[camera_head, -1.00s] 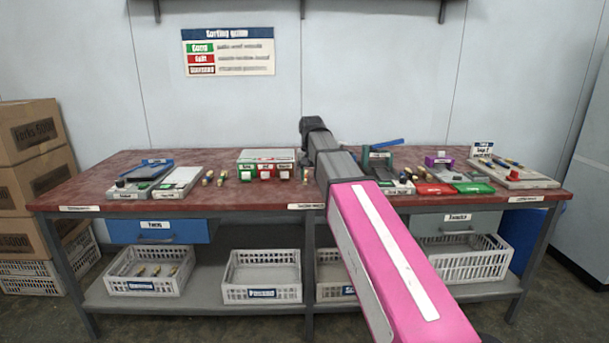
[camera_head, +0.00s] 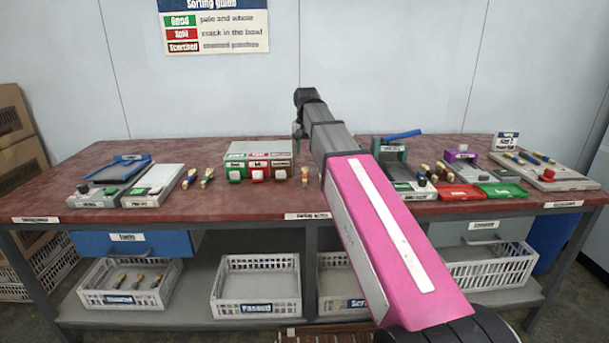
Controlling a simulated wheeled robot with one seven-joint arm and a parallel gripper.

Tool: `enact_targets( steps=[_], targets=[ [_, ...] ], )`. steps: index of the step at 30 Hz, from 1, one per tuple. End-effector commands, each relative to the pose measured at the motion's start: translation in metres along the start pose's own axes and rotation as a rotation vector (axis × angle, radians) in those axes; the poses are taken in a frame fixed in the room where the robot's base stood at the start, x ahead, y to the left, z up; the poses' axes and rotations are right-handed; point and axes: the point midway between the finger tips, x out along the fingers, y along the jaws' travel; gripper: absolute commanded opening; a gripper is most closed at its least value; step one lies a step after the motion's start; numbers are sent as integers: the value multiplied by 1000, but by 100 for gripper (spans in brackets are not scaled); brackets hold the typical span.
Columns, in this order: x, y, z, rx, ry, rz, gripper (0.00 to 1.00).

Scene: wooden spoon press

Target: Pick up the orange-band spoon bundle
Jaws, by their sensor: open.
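Several small tan spoon bundles stand on the red-topped workbench (camera_head: 330,200). One bundle (camera_head: 304,175) with an orange-brown look stands alone, just right of the three-button box. Two more bundles (camera_head: 207,177) stand left of that box, and others (camera_head: 440,172) stand at the right behind the red tray. My arm reaches from the lower right. My gripper (camera_head: 301,114) is at its dark far end, small, open and empty, above and behind the lone bundle in the picture.
The three-button box (camera_head: 258,150) stands at the back. A press with a blue handle (camera_head: 400,135), a red tray (camera_head: 458,192) and a green tray (camera_head: 503,190) are at the right. White crates (camera_head: 257,262) stand on the lower shelf. The front middle of the bench is clear.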

Motion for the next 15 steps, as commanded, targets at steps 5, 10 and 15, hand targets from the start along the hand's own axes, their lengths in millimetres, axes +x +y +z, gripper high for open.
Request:
enact_targets(
  steps=[5, 10, 15],
  targets=[
    [25, 0, 1, 0, -1, 0, 47],
    [44, 0, 0, 0, 0, 0, 47],
    [52, -1, 0, 0, 0, 0, 47]
  ],
)
